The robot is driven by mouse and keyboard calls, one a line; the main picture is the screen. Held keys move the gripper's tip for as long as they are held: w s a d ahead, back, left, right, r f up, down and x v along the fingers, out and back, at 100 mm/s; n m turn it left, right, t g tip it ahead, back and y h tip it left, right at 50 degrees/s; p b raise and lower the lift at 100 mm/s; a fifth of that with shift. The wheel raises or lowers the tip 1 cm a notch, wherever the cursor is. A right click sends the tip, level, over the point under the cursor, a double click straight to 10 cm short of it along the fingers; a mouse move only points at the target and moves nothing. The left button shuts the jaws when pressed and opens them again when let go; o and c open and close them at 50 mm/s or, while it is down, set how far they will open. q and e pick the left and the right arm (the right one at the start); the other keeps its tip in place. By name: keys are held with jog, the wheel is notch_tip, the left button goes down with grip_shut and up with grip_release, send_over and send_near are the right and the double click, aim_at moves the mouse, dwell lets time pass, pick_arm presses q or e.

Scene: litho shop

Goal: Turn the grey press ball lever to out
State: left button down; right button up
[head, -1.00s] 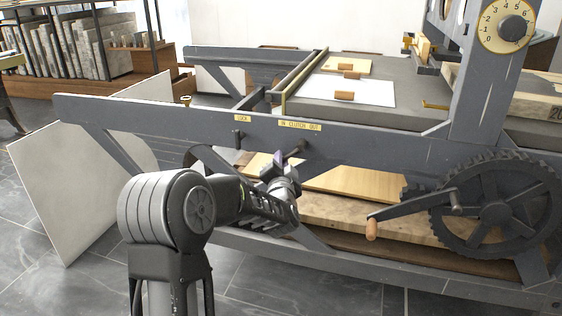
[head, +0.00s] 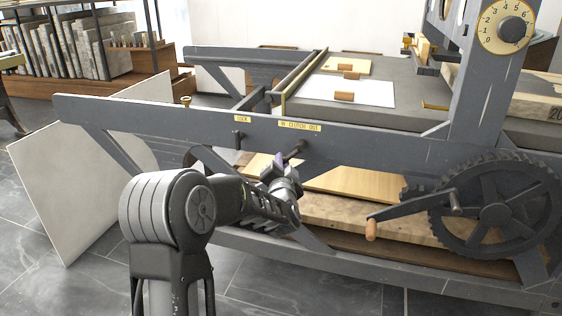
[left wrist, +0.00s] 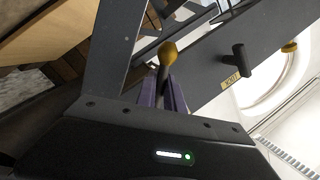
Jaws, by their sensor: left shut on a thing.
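The grey press (head: 400,148) fills the middle of the head view. Its ball lever (head: 298,148) stands out from the side rail, just below the "IN CLUTCH OUT" label (head: 299,126). My left gripper (head: 283,161) is at this lever, with its jaws shut on it. The left wrist view shows the lever's brass-coloured ball (left wrist: 168,52) at the purple fingers (left wrist: 172,90). The fingers and wrist hide part of the lever, so its exact angle is hard to tell. My right gripper is out of view.
A dark lock handle (left wrist: 240,58) sticks out near the lever, beside the "LOCK" label. A crank handle (head: 415,206) and a large gear wheel (head: 497,212) are to the right. A pale board (head: 70,190) leans at the left.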

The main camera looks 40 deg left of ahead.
pick_arm(q)
jog(key=shift+w+d+f+n+g+h+p, duration=0.15)
jog(key=shift+w+d+f+n+h+p, duration=0.2)
jog(key=shift+d+n, duration=0.7)
jog(key=shift+w+d+f+n+g+h+p, duration=0.25)
jog(key=shift+d+n+h+p, duration=0.3)
jog(key=shift+n, duration=1)
jog(key=shift+w+d+f+n+g+h+p, duration=0.1)
jog(key=shift+w+d+f+n+h+p, duration=0.15)
jog(key=shift+d+f+n+h, duration=0.7)
jog(key=shift+a+r+n+y, duration=0.2)
jog(key=shift+r+n+y, duration=0.15)
jog(key=shift+r+y, duration=0.15)
jog(key=c, duration=1.5)
grip_release()
jog(key=shift+o, duration=0.2)
jog(key=shift+s, duration=0.1)
jog(key=p+v, duration=0.2)
jog(key=v, duration=0.5)
jog(key=shift+s+d, duration=0.2)
jog(key=shift+s, duration=0.1)
